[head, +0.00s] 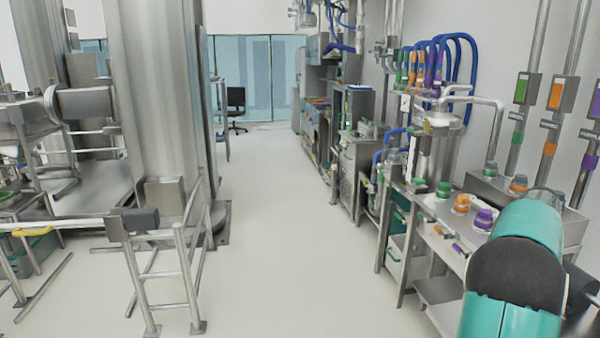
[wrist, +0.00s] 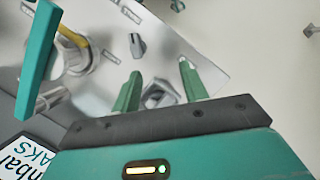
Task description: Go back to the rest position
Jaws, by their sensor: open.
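In the wrist view my gripper (wrist: 160,83) shows two green fingers spread apart, with nothing held between them. A grey panel (wrist: 185,45) with a small dark knob (wrist: 137,44) lies beyond the fingertips. Whether the fingers touch the panel cannot be told. In the head view my teal arm is folded at the lower right, and my gripper is hidden there.
A steel workbench (head: 455,262) with green, orange and purple caps stands at the right, close to my arm. A metal rail frame (head: 160,275) stands at the left. The pale floor (head: 275,230) between them is clear towards a far chair (head: 236,105).

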